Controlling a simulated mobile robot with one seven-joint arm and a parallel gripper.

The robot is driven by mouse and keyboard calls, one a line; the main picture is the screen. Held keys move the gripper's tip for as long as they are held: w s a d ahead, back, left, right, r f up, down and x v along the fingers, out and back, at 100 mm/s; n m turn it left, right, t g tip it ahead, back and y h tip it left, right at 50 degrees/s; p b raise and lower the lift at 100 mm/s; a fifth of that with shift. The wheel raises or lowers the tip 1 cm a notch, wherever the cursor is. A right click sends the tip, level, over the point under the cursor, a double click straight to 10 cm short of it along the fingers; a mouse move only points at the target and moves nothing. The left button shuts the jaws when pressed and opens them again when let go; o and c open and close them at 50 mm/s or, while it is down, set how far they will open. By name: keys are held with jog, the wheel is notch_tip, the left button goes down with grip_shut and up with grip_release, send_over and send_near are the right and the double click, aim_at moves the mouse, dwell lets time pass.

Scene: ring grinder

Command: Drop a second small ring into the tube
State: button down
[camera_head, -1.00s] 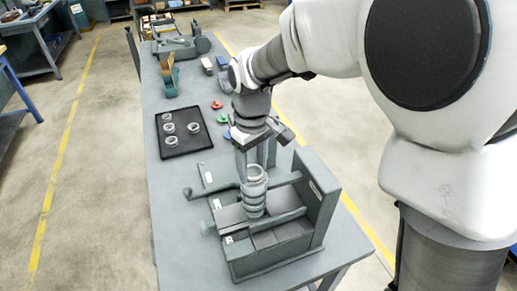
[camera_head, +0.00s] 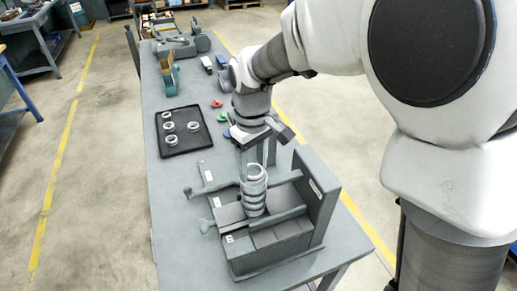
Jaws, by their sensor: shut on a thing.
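The tube (camera_head: 253,197) stands upright on the grey ring grinder (camera_head: 270,238), with ring-like bands along its height. My gripper (camera_head: 250,165) points down at the tube's top end. It is shut on a small ring, which blends with the tube's rim at this size. I cannot tell whether that ring is above the mouth or inside it. Several other small rings (camera_head: 194,126) lie on the black tray (camera_head: 190,146) to the left, apart from my gripper.
The grinder's tall side plate (camera_head: 318,205) stands close to the right of the tube. Handles (camera_head: 207,226) stick out on its left. Small red, green and blue parts (camera_head: 217,104) lie behind. The table's front left (camera_head: 185,245) is clear.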

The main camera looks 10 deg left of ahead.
dwell(0.3)
jog(key=shift+c, duration=0.6)
grip_release()
jog(key=shift+o, duration=0.6)
notch_tip(320, 180, up, 7)
jog(key=p, duration=0.5)
dwell(0.4)
